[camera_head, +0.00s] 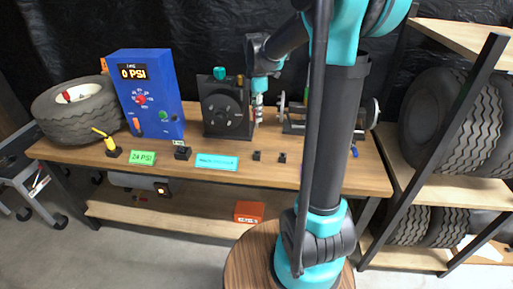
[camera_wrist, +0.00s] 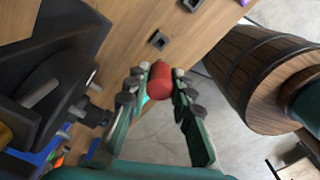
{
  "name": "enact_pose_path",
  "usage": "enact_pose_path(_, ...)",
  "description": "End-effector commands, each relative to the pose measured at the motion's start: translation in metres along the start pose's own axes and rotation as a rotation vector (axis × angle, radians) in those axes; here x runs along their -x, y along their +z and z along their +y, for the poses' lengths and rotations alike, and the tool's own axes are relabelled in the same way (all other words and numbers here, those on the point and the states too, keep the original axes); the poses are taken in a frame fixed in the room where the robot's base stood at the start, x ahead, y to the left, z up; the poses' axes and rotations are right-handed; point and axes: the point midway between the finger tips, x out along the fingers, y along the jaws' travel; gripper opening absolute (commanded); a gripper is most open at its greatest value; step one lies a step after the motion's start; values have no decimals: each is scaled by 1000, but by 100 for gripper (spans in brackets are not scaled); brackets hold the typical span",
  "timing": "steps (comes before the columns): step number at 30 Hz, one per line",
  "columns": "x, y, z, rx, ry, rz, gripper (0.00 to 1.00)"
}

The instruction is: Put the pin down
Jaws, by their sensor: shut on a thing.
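The pin, a red rounded cylinder (camera_wrist: 160,82), is between the fingertips of my gripper (camera_wrist: 159,84) in the wrist view. My gripper is shut on it and holds it over the front part of the workbench, near its edge. In the head view my gripper (camera_head: 258,112) hangs just right of a black box with a dial (camera_head: 226,108). The pin cannot be made out there. Two small black square holders (camera_head: 256,156) (camera_head: 283,157) stand on the bench in front; they also show in the wrist view (camera_wrist: 158,40) (camera_wrist: 193,4).
The black dial box also fills the left of the wrist view (camera_wrist: 60,70). A blue 0 PSI box (camera_head: 147,95), a tyre (camera_head: 75,108), a yellow-handled tool (camera_head: 110,144) and green and cyan labels lie left. A metal machine (camera_head: 300,115) stands behind right. The bench's front right is clear.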

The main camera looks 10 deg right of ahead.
Motion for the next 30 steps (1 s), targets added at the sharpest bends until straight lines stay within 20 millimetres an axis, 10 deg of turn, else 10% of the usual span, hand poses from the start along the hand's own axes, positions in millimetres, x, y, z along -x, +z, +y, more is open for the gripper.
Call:
enact_pose_path(12, -97, 0, 0, -2, 0, 0, 0)
enact_pose_path(30, -153, 0, 0, -3, 0, 0, 0)
